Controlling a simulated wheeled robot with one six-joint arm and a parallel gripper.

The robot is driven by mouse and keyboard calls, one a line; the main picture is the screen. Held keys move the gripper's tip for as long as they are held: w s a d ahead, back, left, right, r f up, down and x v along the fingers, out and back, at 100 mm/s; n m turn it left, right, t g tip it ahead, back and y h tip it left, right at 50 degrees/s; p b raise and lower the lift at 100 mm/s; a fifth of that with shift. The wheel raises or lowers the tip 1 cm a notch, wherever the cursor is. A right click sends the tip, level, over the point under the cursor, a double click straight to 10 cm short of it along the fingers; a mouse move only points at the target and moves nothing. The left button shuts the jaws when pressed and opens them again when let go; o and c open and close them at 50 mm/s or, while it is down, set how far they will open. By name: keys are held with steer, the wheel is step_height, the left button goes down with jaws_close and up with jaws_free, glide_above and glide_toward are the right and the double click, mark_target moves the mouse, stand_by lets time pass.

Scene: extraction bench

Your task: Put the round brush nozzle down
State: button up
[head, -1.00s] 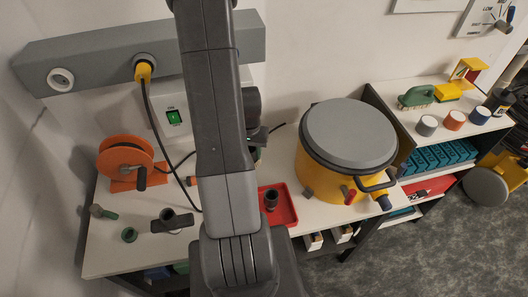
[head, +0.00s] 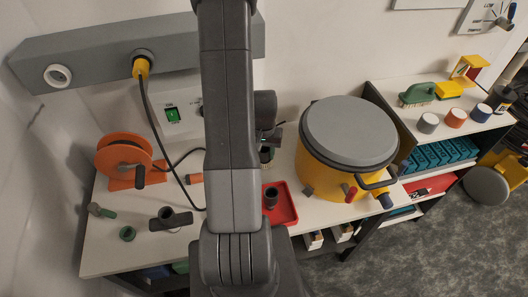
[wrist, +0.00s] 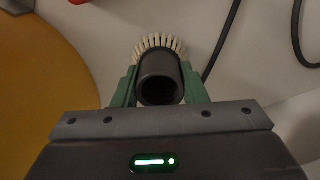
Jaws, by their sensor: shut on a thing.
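The round brush nozzle (wrist: 158,77) shows in the wrist view as a dark round tube with a fringe of pale bristles at its far side. My gripper (wrist: 158,92) is shut on it, with a green finger on each side of the tube. In the head view my gripper (head: 272,137) is partly hidden behind my arm, above the back of the bench and left of the yellow drum (head: 322,178). The nozzle is hard to make out there. Whether it touches the bench top (head: 100,245) I cannot tell.
A red tray (head: 287,213) holds a dark fitting (head: 271,196). An orange reel (head: 122,160), a dark tee-shaped piece (head: 170,218) and a green ring (head: 127,233) stand at the left. A black cable (head: 158,140) hangs from the yellow plug (head: 141,68).

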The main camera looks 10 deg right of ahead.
steer(key=o, duration=1.2)
steer(key=shift+f, duration=0.1)
steer(key=shift+c, duration=0.2)
step_height(320, 180, up, 8)
steer(key=shift+f, duration=0.1)
